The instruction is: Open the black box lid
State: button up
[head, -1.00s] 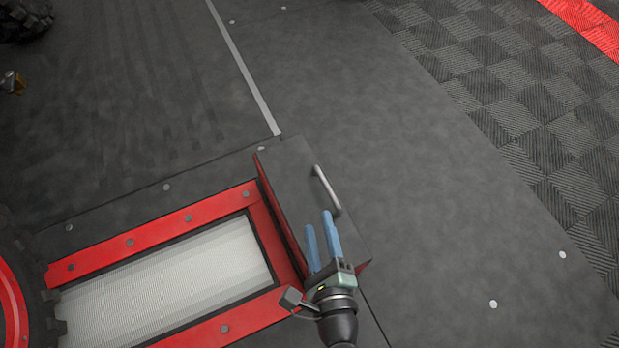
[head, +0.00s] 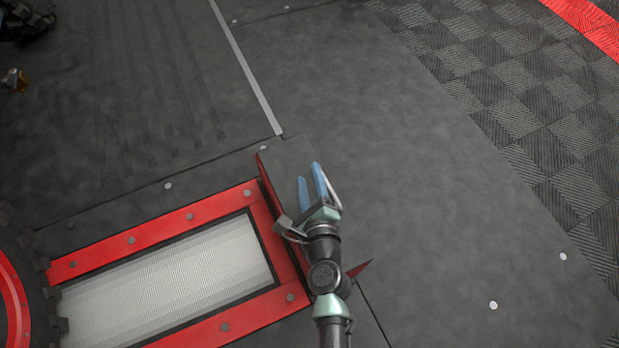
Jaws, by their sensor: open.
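The black box (head: 283,154) with red sides stands at the right end of the red-framed roller panel. Its dark lid looks closed, though my arm covers much of it. The silver lid handle (head: 333,190) shows only in part, just right of my gripper. My gripper (head: 310,172) has two blue fingers, spread apart with nothing seen between them. It is over the lid, with the right finger close beside the handle. I cannot tell whether finger and handle touch.
The red frame (head: 160,228) around the pale roller panel (head: 165,285) lies left of the box. A knobbly tyre with a red rim (head: 12,290) stands at the left edge. The dark floor (head: 430,190) to the right is clear.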

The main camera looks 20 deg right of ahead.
grip_shut()
dwell(0.5)
dwell(0.9)
grip_release()
jog(key=v, duration=1.3)
